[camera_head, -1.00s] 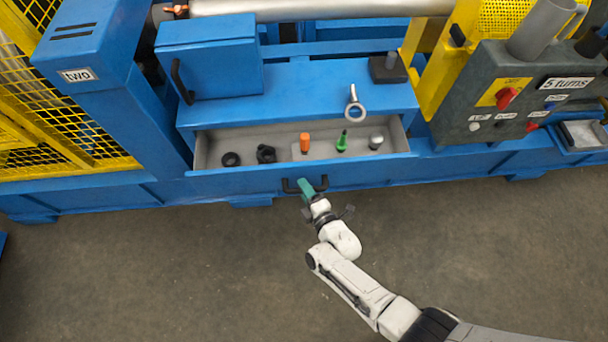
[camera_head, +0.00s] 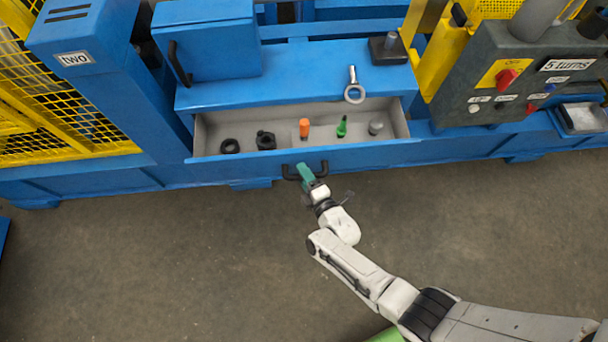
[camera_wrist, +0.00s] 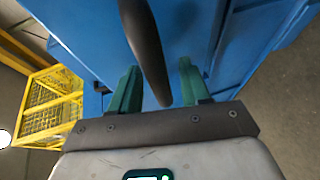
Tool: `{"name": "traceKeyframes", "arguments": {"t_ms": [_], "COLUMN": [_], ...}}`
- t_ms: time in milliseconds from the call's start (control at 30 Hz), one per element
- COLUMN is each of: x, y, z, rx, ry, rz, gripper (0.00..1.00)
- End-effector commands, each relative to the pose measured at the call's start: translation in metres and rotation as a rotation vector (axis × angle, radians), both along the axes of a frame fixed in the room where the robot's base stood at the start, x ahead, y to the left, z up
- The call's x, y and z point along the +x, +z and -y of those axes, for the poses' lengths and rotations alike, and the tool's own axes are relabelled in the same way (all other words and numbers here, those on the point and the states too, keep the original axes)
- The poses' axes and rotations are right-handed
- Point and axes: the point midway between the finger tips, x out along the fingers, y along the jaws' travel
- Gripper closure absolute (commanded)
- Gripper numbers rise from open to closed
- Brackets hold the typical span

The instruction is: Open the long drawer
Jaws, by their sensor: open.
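The long drawer (camera_head: 215,171) is a wide blue drawer with a grey inside, and it stands pulled out from the blue machine. Its dark bar handle (camera_head: 324,168) is on the front face. A gap shows between the handle and the fingers.
Inside the drawer are two black parts (camera_head: 266,140), an orange-handled item (camera_head: 304,128), a green item (camera_head: 342,126) and a grey one (camera_head: 376,127). A control panel (camera_head: 520,85) is at the right. The floor (camera_head: 150,270) in front is clear.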

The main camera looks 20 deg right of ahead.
Motion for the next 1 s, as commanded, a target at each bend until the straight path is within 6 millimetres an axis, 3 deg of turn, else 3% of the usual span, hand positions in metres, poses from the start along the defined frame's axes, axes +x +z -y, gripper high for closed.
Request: {"name": "traceKeyframes", "arguments": {"t_ms": [167, 600, 1000], "x": [-0.017, -0.092, -0.106], "y": [0.004, 0.016, 0.019], "z": [0.002, 0.008, 0.008], "rx": [-0.001, -0.001, 0.000], "ry": [-0.001, -0.001, 0.002], "rz": [-0.003, -0.003, -0.001], "gripper": [0.53, 0.53, 0.53]}}
